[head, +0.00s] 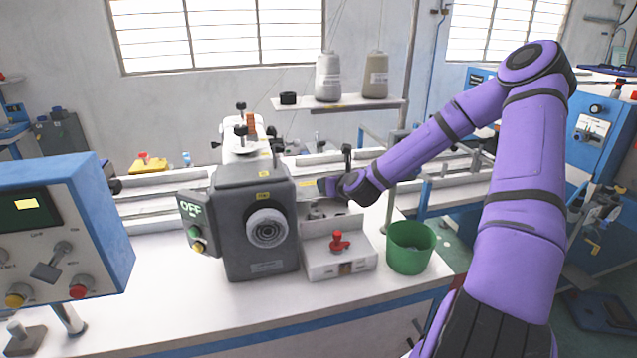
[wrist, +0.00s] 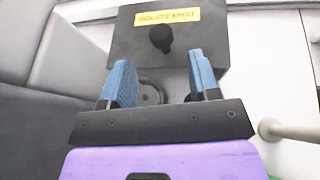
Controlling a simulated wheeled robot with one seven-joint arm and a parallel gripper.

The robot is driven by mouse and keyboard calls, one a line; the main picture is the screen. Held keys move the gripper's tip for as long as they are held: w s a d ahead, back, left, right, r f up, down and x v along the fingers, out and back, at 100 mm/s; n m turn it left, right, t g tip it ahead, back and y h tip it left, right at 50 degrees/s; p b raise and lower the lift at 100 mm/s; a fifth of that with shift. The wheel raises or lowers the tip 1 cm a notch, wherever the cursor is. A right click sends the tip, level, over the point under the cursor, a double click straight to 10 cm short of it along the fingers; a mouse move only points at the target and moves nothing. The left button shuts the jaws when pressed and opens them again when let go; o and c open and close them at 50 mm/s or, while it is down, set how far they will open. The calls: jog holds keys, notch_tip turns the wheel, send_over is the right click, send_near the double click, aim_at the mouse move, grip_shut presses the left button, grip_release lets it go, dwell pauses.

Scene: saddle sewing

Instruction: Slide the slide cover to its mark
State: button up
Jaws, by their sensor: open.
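A dark grey plate (wrist: 200,40), which looks like the slide cover, lies ahead of my gripper in the wrist view. It carries a black round knob (wrist: 161,37) and a yellow label (wrist: 166,17). My gripper (wrist: 160,78) is open and empty, its blue fingers spread on either side of the knob's line, with the knob beyond the tips. Whether the fingers touch the plate I cannot tell. I cannot make out the mark.
A white box with a red handle (head: 339,243) stands in front of my gripper, with a green bin (head: 410,246) to its right. An OFF switch panel (head: 194,222) is on the housing's left. The white table (head: 170,310) is clear at the front.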

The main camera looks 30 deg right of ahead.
aim_at(316, 189)
jog(key=x, duration=0.7)
jog(key=shift+w+f, duration=0.15)
jog(key=shift+w, duration=0.05)
